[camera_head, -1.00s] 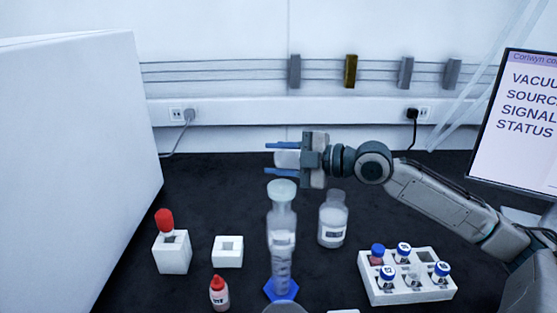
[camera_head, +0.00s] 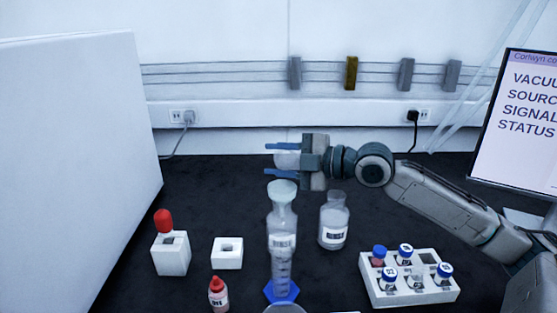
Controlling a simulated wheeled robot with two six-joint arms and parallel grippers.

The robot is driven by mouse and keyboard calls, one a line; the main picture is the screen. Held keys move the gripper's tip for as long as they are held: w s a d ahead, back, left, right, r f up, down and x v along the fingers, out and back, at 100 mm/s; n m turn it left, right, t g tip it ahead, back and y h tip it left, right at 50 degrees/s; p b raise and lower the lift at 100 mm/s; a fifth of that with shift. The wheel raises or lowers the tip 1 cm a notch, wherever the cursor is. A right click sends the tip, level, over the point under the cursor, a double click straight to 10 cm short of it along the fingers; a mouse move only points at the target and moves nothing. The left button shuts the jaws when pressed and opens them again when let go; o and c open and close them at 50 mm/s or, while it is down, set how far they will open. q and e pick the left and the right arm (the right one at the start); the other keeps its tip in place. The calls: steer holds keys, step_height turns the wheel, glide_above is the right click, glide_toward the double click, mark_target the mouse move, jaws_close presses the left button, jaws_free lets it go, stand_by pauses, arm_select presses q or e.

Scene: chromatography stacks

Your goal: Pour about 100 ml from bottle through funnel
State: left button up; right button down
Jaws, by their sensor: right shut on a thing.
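My right gripper (camera_head: 284,160) reaches in from the right, its blue fingers pointing left. It is shut on a pale, see-through thing (camera_head: 288,160), mostly hidden, above the table. Below it stands a tall clear graduated cylinder (camera_head: 281,272) on a blue foot. A pale round rim (camera_head: 283,188) tops this upright stack; I cannot tell whether it is the funnel. A printed label (camera_head: 282,241) shows in the stack. A clear bottle with a white label (camera_head: 333,222) stands upright just to the right, apart from the gripper. My left gripper is out of view.
A white rack (camera_head: 410,296) with several blue-capped vials stands at right. At left are a white block (camera_head: 170,260) with a red bulb (camera_head: 163,221), another white block (camera_head: 227,256) and a red-capped bottle (camera_head: 218,294). A grey round thing (camera_head: 285,309) is cut off below. A white panel (camera_head: 80,170) borders the left.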

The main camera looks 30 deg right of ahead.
steer(key=shift+n+b, duration=0.4)
steer(key=shift+s+r, duration=0.1)
steer(key=shift+s, duration=0.1)
steer(key=shift+a+f+n+t+b, duration=0.1)
steer(key=shift+f+n+t+b, duration=0.1)
steer(key=shift+n, duration=0.3)
steer(key=shift+f+n+t+b, duration=0.1)
steer(key=shift+n+t, duration=0.1)
steer(key=shift+n, duration=0.3)
steer(key=shift+a+r, duration=0.1)
